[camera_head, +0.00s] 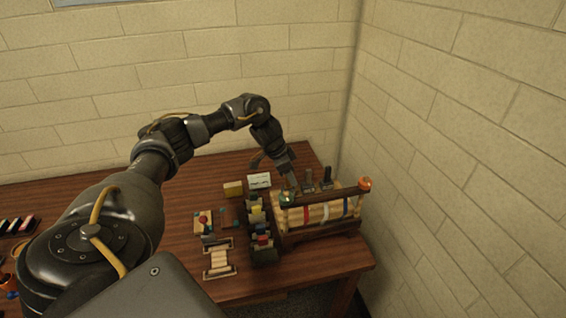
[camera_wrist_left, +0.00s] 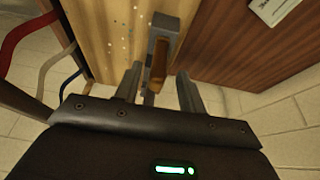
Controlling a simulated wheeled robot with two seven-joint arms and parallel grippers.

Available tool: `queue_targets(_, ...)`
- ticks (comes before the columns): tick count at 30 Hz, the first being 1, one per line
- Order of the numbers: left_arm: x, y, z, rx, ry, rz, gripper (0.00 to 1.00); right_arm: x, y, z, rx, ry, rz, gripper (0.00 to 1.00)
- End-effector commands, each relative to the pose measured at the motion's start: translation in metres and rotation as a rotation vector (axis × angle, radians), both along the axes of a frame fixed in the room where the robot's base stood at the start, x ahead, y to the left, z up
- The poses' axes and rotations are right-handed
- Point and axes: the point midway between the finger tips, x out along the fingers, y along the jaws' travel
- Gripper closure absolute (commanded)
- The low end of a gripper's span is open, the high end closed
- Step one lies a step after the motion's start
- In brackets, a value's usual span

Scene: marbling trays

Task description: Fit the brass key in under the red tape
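My left gripper (camera_head: 291,181) is at the left end of the wooden rack, pointing down. In the left wrist view its two fingers (camera_wrist_left: 160,80) stand apart. Between them is a grey upright piece with a brownish, brass-like part (camera_wrist_left: 159,65); gaps show beside it, and I cannot tell whether it is the brass key. The red tape (camera_head: 306,217) is a band on the front of the rack. In the left wrist view the red tape (camera_wrist_left: 24,36) is a curved strip at the upper left, away from the fingers. My right gripper is not in view.
White tape (camera_wrist_left: 54,66) and blue tape (camera_wrist_left: 70,82) run beside the red one. Dark upright pieces (camera_head: 327,177) stand behind the rack's top rail. An orange knob (camera_head: 365,184) tops its right end. A dark holder of colored items stands left. A brick wall closes the right side.

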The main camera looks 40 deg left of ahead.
Motion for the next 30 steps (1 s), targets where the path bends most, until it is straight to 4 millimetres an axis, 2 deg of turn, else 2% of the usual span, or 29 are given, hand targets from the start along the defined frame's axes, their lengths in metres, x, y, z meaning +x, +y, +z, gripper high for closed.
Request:
queue_targets(1,0.001,-0.001,-0.005,0.000,0.003,0.001,0.60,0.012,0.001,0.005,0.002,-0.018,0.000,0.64)
queue_targets(4,0.004,-0.003,-0.015,-0.001,0.002,0.001,0.60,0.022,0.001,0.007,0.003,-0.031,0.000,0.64)
queue_targets(7,0.007,-0.005,-0.021,0.000,0.001,0.001,0.60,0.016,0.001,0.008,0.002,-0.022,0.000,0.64)
queue_targets(12,0.008,-0.005,-0.024,0.000,-0.001,0.000,0.60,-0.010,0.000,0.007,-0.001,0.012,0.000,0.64)
queue_targets(17,0.008,-0.005,-0.024,0.000,-0.001,0.000,0.60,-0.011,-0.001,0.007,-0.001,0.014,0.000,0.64)
queue_targets(26,0.007,-0.005,-0.024,0.000,-0.001,0.000,0.98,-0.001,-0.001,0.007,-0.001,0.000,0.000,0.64)
queue_targets(28,0.007,-0.005,-0.024,0.001,-0.001,0.000,1.00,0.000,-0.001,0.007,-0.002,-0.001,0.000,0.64)
queue_targets(29,0.007,-0.005,-0.024,0.001,-0.001,0.000,0.88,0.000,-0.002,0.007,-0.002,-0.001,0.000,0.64)
queue_targets(30,0.007,-0.005,-0.024,0.000,0.000,0.000,0.94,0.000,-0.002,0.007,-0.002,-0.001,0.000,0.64)
